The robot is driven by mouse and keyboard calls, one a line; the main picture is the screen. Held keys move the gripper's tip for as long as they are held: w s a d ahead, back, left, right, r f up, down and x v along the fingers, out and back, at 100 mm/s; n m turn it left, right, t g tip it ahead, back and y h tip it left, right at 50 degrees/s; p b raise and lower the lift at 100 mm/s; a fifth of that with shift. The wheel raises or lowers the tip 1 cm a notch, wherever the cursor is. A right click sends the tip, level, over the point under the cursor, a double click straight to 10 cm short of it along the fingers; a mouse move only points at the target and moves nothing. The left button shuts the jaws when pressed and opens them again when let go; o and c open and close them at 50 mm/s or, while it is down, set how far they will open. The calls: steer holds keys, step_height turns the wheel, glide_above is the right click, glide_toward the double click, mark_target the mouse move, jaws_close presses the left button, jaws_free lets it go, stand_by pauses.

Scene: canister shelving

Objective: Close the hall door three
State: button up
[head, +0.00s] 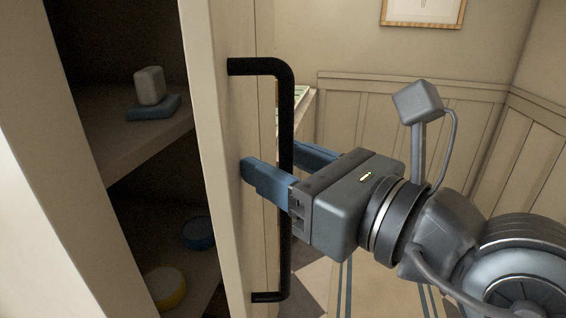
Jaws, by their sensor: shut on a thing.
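The cabinet door (216,135) is beige and stands ajar, with a dark gap between it and the cabinet frame on the left. A long black bar handle (285,120) runs upright on its outer face. My gripper (278,172) comes from the right, and its blue fingers are around the middle of the handle, one on each side. The gripper is shut on the handle. The part of the handle between the fingers is partly hidden by the near finger.
Inside the cabinet, a grey-white object (149,86) sits on a blue block (153,108) on a shelf. Blue (198,233) and yellow (166,287) round canisters are lower down. A panelled wall (460,130) stands behind and right. A striped rug (385,285) covers the floor.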

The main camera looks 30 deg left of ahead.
steer(key=shift+g, duration=0.3)
steer(key=s+d, duration=0.1)
steer(key=s+d+b, duration=0.1)
steer(key=s, duration=0.2)
steer(key=shift+s+d+f, duration=0.15)
steer(key=shift+s+d, duration=0.05)
steer(key=shift+d, duration=0.2)
steer(key=shift+s+d+b, duration=0.55)
steer(key=shift+s+d, duration=0.6)
steer(key=shift+d, duration=0.15)
steer(key=s+d+p, duration=0.1)
steer(key=d+p, duration=0.2)
steer(key=d, duration=0.4)
steer(key=shift+s+d, duration=0.15)
steer(key=shift+d, duration=0.2)
